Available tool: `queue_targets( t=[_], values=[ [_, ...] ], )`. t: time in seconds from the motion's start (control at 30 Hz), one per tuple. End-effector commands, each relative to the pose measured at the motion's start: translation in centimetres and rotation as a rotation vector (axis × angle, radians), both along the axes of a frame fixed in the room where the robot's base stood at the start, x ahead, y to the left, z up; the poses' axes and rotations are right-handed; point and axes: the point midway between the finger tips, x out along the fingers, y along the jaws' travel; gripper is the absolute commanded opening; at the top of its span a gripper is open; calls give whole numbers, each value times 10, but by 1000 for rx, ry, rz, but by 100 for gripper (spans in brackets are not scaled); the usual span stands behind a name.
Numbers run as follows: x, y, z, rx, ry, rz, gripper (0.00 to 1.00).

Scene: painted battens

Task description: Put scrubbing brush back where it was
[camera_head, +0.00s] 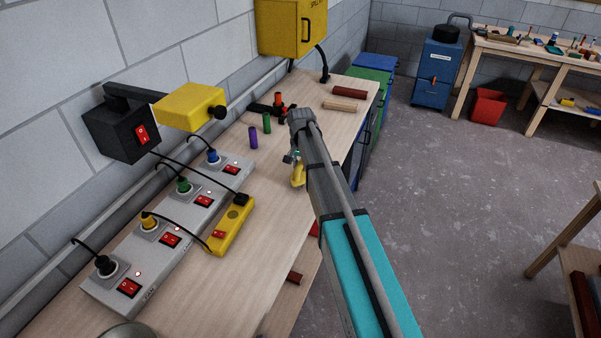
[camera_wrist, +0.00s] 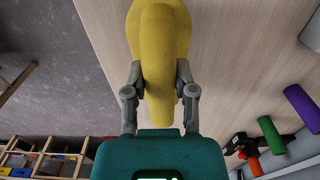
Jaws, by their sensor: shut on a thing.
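My gripper (camera_wrist: 159,76) is shut on a smooth yellow thing (camera_wrist: 160,32), with one finger on each side of it. The yellow thing is rounded and wider away from my gripper. No bristles show, so I cannot tell for sure that it is the scrubbing brush. In the head view, part of the yellow thing (camera_head: 298,175) shows beside my arm, over the light wooden bench (camera_head: 262,215). My gripper's fingers are mostly hidden there by my arm. I cannot tell whether the yellow thing touches the bench.
A grey power strip (camera_head: 205,200) with plugs and a yellow box (camera_head: 232,228) lie on the bench at left. Two battens (camera_head: 340,105) (camera_head: 349,91) lie at the far end.

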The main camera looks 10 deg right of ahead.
Motion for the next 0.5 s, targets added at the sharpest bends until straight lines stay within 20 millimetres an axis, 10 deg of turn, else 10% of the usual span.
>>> queue_targets(
  t=[0.5],
  values=[
    [0, 1, -15, 0, 0, 1, 0]
  ],
)
